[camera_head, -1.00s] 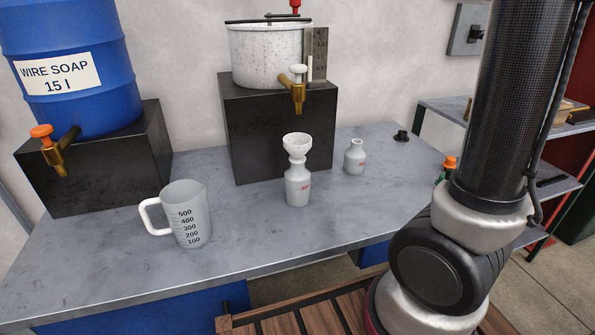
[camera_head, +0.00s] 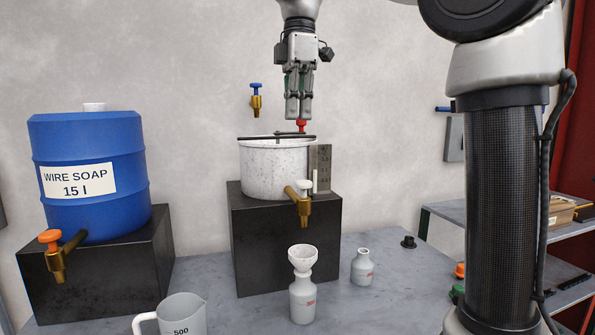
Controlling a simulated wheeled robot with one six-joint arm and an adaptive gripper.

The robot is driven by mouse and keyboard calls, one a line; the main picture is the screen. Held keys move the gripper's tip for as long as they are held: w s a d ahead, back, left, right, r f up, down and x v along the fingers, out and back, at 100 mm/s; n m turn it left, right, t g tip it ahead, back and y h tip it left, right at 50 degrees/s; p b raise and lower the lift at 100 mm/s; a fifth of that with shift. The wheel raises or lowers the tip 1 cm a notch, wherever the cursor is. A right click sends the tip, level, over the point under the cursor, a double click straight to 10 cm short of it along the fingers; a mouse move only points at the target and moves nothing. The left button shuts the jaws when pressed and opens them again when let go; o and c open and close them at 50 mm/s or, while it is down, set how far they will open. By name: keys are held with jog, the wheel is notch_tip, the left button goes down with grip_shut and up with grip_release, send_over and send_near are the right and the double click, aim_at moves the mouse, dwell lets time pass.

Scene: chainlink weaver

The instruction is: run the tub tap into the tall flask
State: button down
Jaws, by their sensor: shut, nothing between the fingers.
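The speckled white tub (camera_head: 272,171) stands on a dark block, with a brass tap (camera_head: 304,209) with a white knob at its lower front right. The taller flask (camera_head: 302,302) stands upright on the bench in front of the block, below the tap, with a white funnel (camera_head: 303,259) in its neck. Whether the spout lines up with the funnel I cannot tell. My gripper (camera_head: 298,119) points down above the tub, its fingers shut at or just over the red knob (camera_head: 301,126) on the tub's top. Contact is unclear.
A smaller flask (camera_head: 362,267) and a black stopper (camera_head: 408,242) stand to the right. A jug (camera_head: 178,318) is at the front left. A blue WIRE SOAP barrel (camera_head: 90,175) with an orange-knobbed tap stands left. A blue-knobbed wall tap (camera_head: 256,99) is behind.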

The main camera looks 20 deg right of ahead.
aim_at(297, 182)
jog(key=f, duration=1.2)
jog(key=shift+s+a+f, duration=0.15)
jog(key=shift+s+f, duration=0.1)
jog(key=shift+s, duration=0.05)
jog(key=shift+f, duration=0.9)
jog(key=shift+r, duration=0.4)
notch_tip(297, 182, up, 13)
jog(key=shift+w+d+r, duration=0.15)
jog(key=shift+w+d, duration=0.05)
jog(key=shift+w, duration=0.1)
jog(key=shift+d, duration=0.1)
dwell(0.4)
